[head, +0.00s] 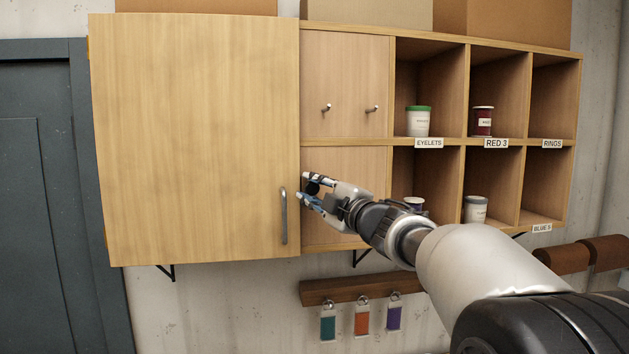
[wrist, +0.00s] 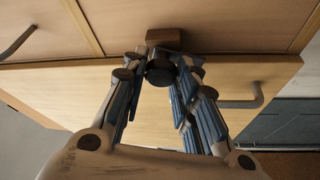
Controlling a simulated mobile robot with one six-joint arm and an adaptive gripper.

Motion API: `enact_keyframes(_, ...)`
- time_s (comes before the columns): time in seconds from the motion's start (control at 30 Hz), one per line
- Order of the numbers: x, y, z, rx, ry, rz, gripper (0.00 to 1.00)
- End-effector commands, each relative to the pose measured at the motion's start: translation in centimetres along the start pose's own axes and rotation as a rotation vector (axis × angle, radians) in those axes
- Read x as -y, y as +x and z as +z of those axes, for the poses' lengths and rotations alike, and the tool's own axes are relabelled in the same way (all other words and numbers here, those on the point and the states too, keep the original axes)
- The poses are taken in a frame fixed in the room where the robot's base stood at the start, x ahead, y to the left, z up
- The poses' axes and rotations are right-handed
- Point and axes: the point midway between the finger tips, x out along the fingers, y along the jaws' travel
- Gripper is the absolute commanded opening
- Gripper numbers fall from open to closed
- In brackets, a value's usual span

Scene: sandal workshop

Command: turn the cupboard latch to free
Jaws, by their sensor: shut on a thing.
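The cupboard door (head: 195,140) is a large pale wood panel, closed as far as I can see, with a grey bar handle (head: 284,215) near its lower right edge. The latch (wrist: 160,70) shows in the wrist view as a dark round piece beside a small brown block (wrist: 163,37), at the door's edge. My gripper (head: 308,187) is at that edge, above and right of the handle in the head view. Its fingers are shut on the latch and hide much of it. I cannot tell which way the latch is turned.
Open cubbies to the right hold a green-lidded tub (head: 418,121), a red tub (head: 482,121) and a grey-lidded tub (head: 475,209). Two small hooks (head: 326,107) stick out of the panel above my gripper. A wooden rail (head: 345,289) with hanging tags is below. Floor-side wall is clear.

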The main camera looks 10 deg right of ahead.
Motion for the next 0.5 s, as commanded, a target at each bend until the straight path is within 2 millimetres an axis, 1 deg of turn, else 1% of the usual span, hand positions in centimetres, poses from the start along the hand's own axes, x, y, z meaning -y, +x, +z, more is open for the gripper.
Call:
enact_keyframes(0.03,-0.42,0.05,-0.07,0.001,-0.038,-0.015,0.04)
enact_keyframes(0.2,-0.39,0.04,-0.07,0.001,-0.155,-0.064,0.04)
enact_keyframes(0.5,-0.28,0.02,-0.03,0.001,-0.285,-0.117,0.04)
